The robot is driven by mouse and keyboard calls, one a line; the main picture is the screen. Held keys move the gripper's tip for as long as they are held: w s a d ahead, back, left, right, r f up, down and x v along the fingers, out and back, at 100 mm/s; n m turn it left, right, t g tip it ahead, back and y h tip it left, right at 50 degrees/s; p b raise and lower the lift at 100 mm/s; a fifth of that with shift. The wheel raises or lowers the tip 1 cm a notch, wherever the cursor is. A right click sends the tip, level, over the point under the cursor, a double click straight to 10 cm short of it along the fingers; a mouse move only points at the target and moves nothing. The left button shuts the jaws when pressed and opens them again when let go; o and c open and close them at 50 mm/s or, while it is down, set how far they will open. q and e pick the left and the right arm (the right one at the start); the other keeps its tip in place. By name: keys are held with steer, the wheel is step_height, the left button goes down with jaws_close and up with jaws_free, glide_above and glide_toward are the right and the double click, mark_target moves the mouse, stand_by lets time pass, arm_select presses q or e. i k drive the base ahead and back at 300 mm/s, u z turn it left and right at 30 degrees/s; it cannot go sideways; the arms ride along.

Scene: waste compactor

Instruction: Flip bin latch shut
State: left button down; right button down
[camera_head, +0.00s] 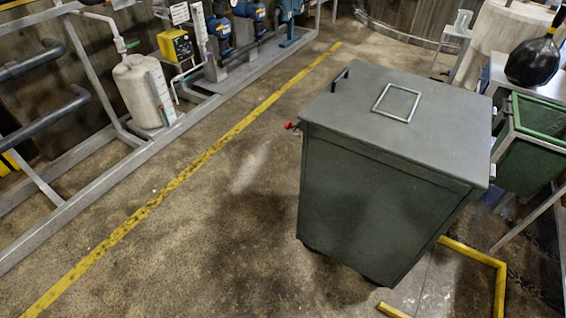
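A dark green bin (375,200) stands right of centre on the floor, seen from above at an angle. Its grey-green lid (450,125) lies closed or nearly so on top, with a square metal ring handle (397,102) on it. A small red knob (290,125) sticks out at the bin's left side near the rim; it may be part of the latch, but I cannot tell its position. A dark bar handle (340,78) shows at the lid's back left edge. Neither of my grippers is in view.
A metal pipe rack with a white tank (143,92) and blue pumps (248,11) runs along the left. A yellow floor line (190,170) crosses the open floor left of the bin. At right, a green container (535,150) and a black bag (534,60) stand close by.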

mark_target(288, 126)
steer(key=k, duration=0.7)
steer(key=u, duration=0.8)
steer(key=i, duration=2.2)
steer(key=z, duration=0.75)
